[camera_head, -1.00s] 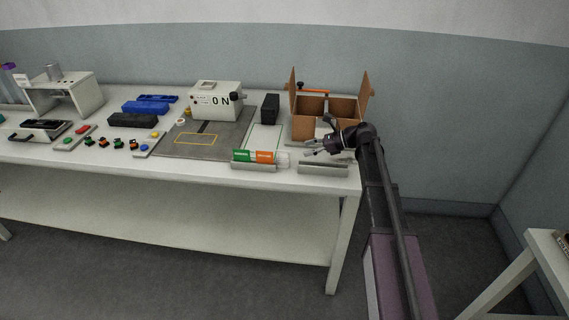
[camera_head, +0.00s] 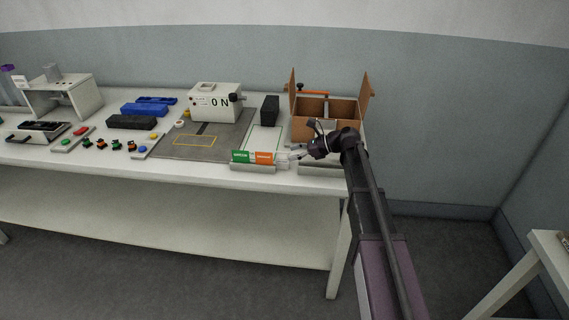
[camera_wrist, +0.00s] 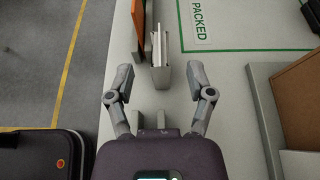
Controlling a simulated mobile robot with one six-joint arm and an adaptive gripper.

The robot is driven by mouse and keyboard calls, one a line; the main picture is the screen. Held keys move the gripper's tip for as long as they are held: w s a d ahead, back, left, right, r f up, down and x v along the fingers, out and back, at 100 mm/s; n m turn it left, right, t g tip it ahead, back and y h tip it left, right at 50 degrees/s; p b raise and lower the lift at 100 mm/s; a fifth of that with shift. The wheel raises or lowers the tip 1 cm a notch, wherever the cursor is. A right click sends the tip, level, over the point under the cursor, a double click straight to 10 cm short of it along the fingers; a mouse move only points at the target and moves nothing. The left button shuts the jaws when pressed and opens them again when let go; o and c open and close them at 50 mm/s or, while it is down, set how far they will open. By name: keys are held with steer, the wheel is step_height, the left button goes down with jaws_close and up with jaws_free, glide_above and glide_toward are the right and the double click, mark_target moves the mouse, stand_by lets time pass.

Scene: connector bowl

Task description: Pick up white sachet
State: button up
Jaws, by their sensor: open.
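The white sachets (camera_head: 282,160) stand at the right end of a low rack (camera_head: 253,168) on the table's front edge, right of the orange one. My gripper (camera_head: 297,154) is at that right end. In the wrist view my gripper (camera_wrist: 160,82) is open, with one finger on each side. The end of the rack (camera_wrist: 161,77) lies between and just ahead of the fingertips. A pale sachet edge (camera_wrist: 155,45) shows there, and I cannot tell single white sachets apart. No finger visibly touches a sachet.
Green (camera_head: 241,156) and orange sachets (camera_head: 264,157) fill the rest of the rack. An open cardboard box (camera_head: 326,128) stands behind my gripper. A second low rack (camera_head: 318,168) lies to the right. A green-outlined area marked PACKED (camera_wrist: 203,22) is flat and clear.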

steer(key=shift+x, duration=1.05)
jaws_close()
